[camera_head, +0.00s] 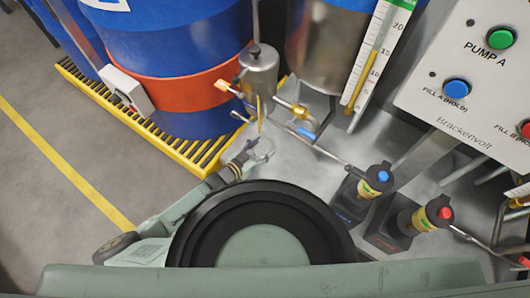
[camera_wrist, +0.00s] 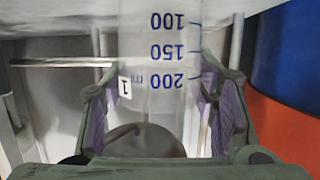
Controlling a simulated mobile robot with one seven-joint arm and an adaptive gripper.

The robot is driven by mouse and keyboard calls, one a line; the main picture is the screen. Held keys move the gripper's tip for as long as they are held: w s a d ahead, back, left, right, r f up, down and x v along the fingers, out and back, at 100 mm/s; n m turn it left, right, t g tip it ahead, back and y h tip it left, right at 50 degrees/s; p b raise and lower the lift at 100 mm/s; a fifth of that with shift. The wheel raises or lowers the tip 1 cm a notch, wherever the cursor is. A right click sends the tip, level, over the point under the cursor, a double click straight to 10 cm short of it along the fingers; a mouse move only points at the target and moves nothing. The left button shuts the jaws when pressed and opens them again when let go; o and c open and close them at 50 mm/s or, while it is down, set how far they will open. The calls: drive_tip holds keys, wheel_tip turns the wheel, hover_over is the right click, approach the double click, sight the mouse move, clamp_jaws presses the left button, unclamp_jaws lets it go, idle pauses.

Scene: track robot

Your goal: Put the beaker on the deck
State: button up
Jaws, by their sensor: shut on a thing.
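The clear beaker (camera_wrist: 158,55), with blue marks for 100, 150 and 200 ml, fills the middle of the wrist view. My gripper (camera_wrist: 165,110) is shut on it, with a purple pad at each side. The marks appear upside down in this view. In the head view the beaker (camera_head: 264,149) is small and nearly see-through at my gripper (camera_head: 252,150), over the grey metal surface (camera_head: 308,160). A thin yellow streak shows just above the beaker. I cannot tell whether its base touches the surface, nor which surface is the deck.
A small metal vessel (camera_head: 259,72) with a yellow-handled valve (camera_head: 292,108) and thin pipes is just beyond the beaker. Blue-button (camera_head: 377,180) and red-button (camera_head: 434,214) units stand to the right. A blue and orange drum (camera_head: 180,60) is at left, by a yellow-edged grating (camera_head: 140,125).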

drive_tip(key=shift+f, duration=0.15)
drive_tip(key=o, duration=1.1)
drive_tip(key=shift+a+r, duration=0.2)
drive_tip(key=shift+r, duration=0.1)
drive_tip(key=v, duration=1.1)
drive_tip(key=shift+s+a+r, duration=0.1)
drive_tip(key=shift+s+a, duration=0.05)
drive_tip(key=shift+s, duration=0.25)
